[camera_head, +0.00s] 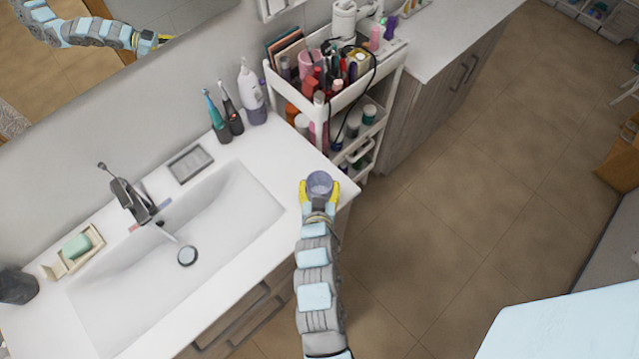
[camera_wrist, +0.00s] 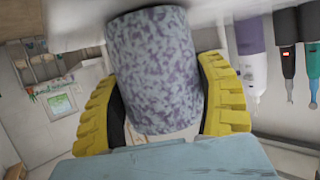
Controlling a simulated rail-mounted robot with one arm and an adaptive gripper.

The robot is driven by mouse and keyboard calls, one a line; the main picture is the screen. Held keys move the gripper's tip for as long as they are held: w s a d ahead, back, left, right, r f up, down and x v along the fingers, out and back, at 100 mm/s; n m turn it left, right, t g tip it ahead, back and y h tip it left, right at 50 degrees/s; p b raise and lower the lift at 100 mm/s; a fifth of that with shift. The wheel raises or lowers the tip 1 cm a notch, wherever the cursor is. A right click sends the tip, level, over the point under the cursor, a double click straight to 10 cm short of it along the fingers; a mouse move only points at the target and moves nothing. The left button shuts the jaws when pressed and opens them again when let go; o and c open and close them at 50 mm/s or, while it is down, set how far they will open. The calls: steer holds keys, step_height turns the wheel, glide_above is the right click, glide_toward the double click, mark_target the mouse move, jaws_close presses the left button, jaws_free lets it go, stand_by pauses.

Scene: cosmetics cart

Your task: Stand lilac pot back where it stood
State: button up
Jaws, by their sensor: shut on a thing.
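The lilac pot (camera_head: 319,184) is a round, open-topped cup at the right end of the white sink counter. In the wrist view the pot (camera_wrist: 153,70) is mottled lilac and grey and fills the middle. My gripper (camera_head: 319,190) is shut on the pot, one yellow finger on each side; the fingers also show in the wrist view (camera_wrist: 160,105). In the wrist view the pot's far end meets or lies close to the white surface. I cannot tell whether it touches the counter.
A white cart (camera_head: 340,100) full of cosmetics stands just beyond the counter's right end. Electric toothbrushes (camera_head: 225,110) and a white-lilac bottle (camera_head: 252,92) stand at the back of the counter. The sink basin (camera_head: 190,240) lies to the left. Bare counter (camera_head: 275,150) surrounds the pot's left side.

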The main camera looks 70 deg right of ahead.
steer(key=shift+f, duration=0.1)
steer(key=o, duration=1.3)
steer(key=shift+c, duration=0.2)
steer(key=shift+a+r, duration=0.35)
steer(key=shift+a, duration=0.05)
steer(key=v, duration=0.7)
steer(key=shift+b, duration=0.35)
steer(key=shift+s+a+r, duration=0.15)
steer(key=shift+s+a, duration=0.15)
steer(key=shift+a, duration=0.25)
steer(key=shift+p+v, duration=0.55)
steer(key=shift+v, duration=0.85)
